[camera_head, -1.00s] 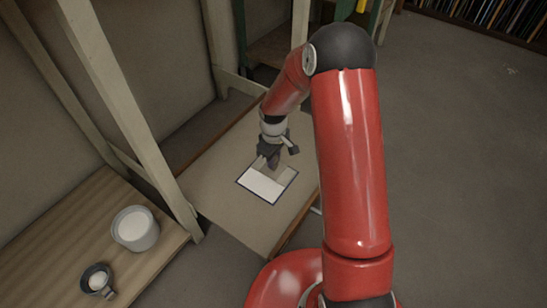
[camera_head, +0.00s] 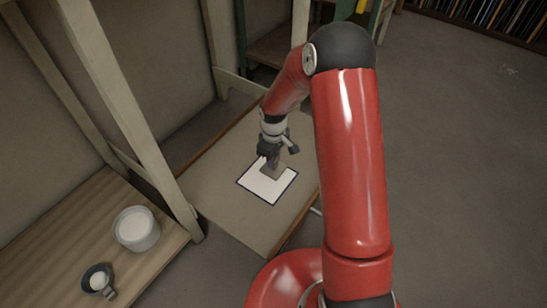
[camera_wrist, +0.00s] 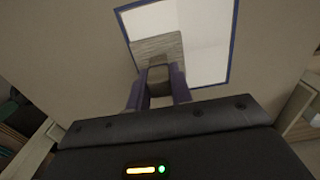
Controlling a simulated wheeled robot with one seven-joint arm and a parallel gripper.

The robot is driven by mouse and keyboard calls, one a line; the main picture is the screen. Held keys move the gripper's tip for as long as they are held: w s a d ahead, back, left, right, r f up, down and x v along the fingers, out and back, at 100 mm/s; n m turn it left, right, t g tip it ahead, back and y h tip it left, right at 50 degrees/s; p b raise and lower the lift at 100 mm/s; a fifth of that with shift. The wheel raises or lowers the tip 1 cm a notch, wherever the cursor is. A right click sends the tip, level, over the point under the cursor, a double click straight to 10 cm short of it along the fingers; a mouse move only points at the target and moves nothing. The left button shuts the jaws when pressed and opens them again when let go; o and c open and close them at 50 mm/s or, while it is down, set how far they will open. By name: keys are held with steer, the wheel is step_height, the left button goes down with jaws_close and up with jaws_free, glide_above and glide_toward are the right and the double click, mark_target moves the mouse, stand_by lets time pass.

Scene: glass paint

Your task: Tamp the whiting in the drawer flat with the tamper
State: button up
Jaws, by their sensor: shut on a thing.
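The drawer (camera_head: 253,194) is a shallow square with a dark blue rim, lying on the brown board. White whiting (camera_head: 262,186) covers most of the visible floor; in the wrist view the whiting (camera_wrist: 207,57) shows slightly different white shades. My gripper (camera_head: 272,157) is over the drawer's far part, shut on the tamper (camera_head: 275,173). In the wrist view, my gripper's fingers (camera_wrist: 159,75) flank the tamper's handle, and its grey, grained plate (camera_wrist: 158,46) lies inside the rim. I cannot tell whether the plate touches the whiting. The whiting under it is hidden.
A pale tub (camera_head: 137,230) of white powder and a small dark cup (camera_head: 97,280) with white contents stand on a wooden bench (camera_head: 60,235) at left. A pale upright post (camera_head: 135,115) rises between bench and board. Board around the drawer is clear.

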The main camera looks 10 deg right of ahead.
steer(key=shift+r, duration=0.7)
steer(key=shift+r+p, duration=1.7)
steer(key=shift+r, duration=0.3)
